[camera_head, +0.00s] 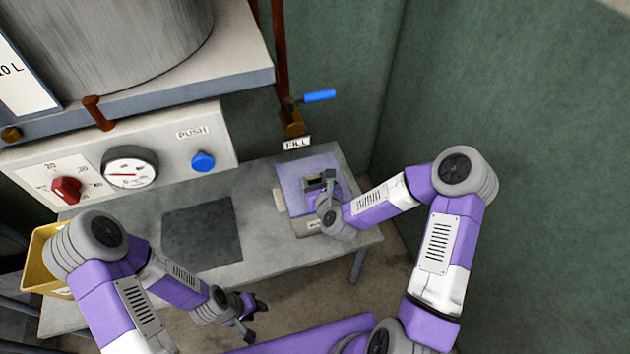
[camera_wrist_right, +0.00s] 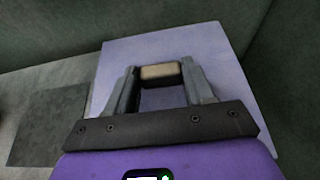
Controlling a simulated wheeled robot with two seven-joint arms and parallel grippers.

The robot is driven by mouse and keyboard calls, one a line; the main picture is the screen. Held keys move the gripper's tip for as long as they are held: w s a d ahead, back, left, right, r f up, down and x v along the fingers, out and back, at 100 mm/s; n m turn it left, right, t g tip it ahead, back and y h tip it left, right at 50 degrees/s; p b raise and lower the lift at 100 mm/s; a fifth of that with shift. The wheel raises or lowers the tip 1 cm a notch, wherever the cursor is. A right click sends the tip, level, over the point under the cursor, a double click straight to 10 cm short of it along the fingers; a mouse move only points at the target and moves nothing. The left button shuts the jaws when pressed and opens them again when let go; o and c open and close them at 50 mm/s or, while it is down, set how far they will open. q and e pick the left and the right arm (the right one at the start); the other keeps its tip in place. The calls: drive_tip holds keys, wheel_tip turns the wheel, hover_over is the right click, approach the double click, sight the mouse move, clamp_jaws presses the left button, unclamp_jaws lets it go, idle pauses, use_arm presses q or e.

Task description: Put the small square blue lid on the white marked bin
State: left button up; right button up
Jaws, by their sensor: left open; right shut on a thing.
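The small square blue lid (camera_head: 294,174) lies flat, pale blue, at the right end of the grey table in the head view. It fills much of the right wrist view (camera_wrist_right: 215,48). The white marked bin (camera_head: 308,228) shows only as a pale front strip under the lid's near edge. I cannot tell whether the lid is fully seated. My right gripper (camera_head: 322,180) is over the lid, shut on its light tan handle (camera_wrist_right: 159,71). My left gripper (camera_head: 249,310) is open and empty, in front of the table's near edge.
The grey table (camera_head: 270,250) has a dark square mat (camera_head: 201,232) left of the bin. Behind are a control panel (camera_head: 130,150) and a blue-handled valve (camera_head: 318,96) above the FILL label. A yellow crate (camera_head: 40,262) is at left. The right wall is close.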

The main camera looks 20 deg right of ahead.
drive_tip(key=shift+f, duration=0.1)
drive_tip(key=o, duration=1.3)
drive_tip(key=shift+s, duration=0.15)
drive_tip(key=p+v, duration=0.1)
drive_tip(key=v, duration=0.6)
drive_tip(key=shift+s, duration=0.15)
